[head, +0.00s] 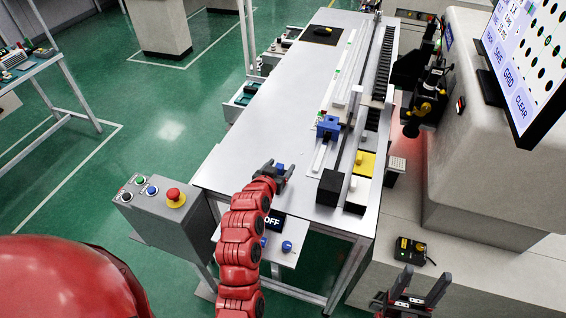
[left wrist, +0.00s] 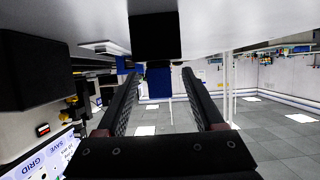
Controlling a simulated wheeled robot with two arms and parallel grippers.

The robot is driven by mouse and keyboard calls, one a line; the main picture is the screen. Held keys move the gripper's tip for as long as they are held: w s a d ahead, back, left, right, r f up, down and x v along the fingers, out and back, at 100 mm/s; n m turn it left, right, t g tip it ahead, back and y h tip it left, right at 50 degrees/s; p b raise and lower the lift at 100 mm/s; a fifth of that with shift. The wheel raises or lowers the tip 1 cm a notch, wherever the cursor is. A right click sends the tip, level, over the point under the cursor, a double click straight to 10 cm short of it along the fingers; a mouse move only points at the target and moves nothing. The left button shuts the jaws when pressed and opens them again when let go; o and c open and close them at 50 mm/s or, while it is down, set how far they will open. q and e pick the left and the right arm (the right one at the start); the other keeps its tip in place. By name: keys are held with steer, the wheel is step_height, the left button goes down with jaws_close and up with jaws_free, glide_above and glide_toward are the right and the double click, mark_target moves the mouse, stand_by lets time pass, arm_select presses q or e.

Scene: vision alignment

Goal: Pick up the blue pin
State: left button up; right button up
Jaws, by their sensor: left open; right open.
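The blue pin (head: 280,167) is on the grey table near its left front edge, at the fingertips of my left gripper (head: 281,166). In the left wrist view, which is upside down, the blue piece (left wrist: 158,82) shows between the open fingers (left wrist: 158,78), apart from both. A black block (left wrist: 155,38) adjoins it on the table side. My left gripper is open, and its fingers partly hide what is around the pin in the head view. My right gripper (head: 424,276) is open and empty at the lower right, away from the table.
A black block (head: 329,188), a yellow block (head: 366,163) and a blue block (head: 328,126) lie to the right by a long rail (head: 350,115). The table's left and middle surface (head: 255,125) is clear. A button box (head: 160,205) stands off the left front edge.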

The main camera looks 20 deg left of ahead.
arm_select(q)
steer(key=shift+s+r, duration=0.25)
steer(key=shift+s, duration=0.2)
steer(key=shift+c, duration=1.7)
steer(key=shift+w+f, duration=0.2)
steer(key=shift+w, duration=0.1)
steer(key=c, duration=0.5)
steer(key=shift+s+r, duration=0.1)
steer(key=shift+s, duration=0.05)
jaws_close()
